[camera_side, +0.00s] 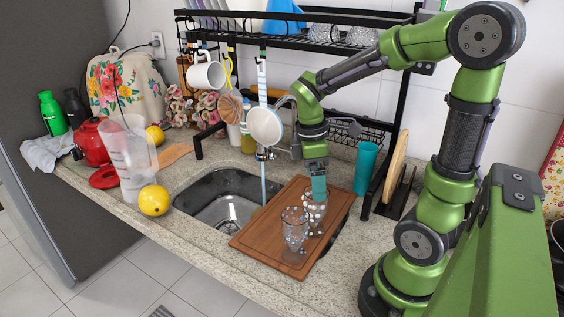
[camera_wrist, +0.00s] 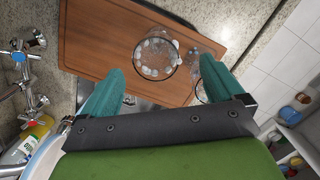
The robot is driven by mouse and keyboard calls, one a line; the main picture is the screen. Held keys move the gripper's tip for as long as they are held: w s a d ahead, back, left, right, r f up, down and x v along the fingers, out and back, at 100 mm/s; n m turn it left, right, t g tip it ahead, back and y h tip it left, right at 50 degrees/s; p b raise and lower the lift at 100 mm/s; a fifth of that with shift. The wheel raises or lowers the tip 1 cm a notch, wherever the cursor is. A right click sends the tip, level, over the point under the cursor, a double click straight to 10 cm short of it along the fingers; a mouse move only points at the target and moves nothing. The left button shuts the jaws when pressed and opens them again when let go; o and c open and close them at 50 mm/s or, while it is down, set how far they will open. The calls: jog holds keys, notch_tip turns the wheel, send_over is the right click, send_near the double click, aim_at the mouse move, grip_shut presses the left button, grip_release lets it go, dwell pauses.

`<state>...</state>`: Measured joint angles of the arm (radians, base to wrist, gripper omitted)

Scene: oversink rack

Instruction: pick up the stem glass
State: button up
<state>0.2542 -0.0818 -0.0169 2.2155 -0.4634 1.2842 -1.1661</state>
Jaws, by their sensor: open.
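Two clear glasses with pale dots stand on the wooden board. The front one (camera_side: 294,226) seems to narrow to a stem and foot; I cannot tell surely which is the stem glass. The other glass (camera_side: 316,213) stands just behind it, under my gripper (camera_side: 319,190), partly covered by a teal finger. In the wrist view my gripper (camera_wrist: 163,75) is open, its teal fingers wide apart. A round glass rim with white dots (camera_wrist: 156,57) shows between the fingers, apart from both. Another clear glass (camera_wrist: 195,62) is partly hidden by the right finger.
The wooden board (camera_side: 262,237) lies over part of the sink (camera_side: 215,195). A teal cup (camera_side: 366,167) and a black rack (camera_side: 392,150) stand behind right. The tap (camera_side: 265,155) is behind left.

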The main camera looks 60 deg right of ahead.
aim_at(315, 212)
jog(key=f, duration=0.5)
jog(key=d+f, duration=0.1)
jog(key=f, duration=0.1)
jog(key=shift+s+f, duration=0.15)
jog(key=shift+s, duration=0.05)
jog(key=shift+c, duration=0.3)
jog(key=c, duration=1.2)
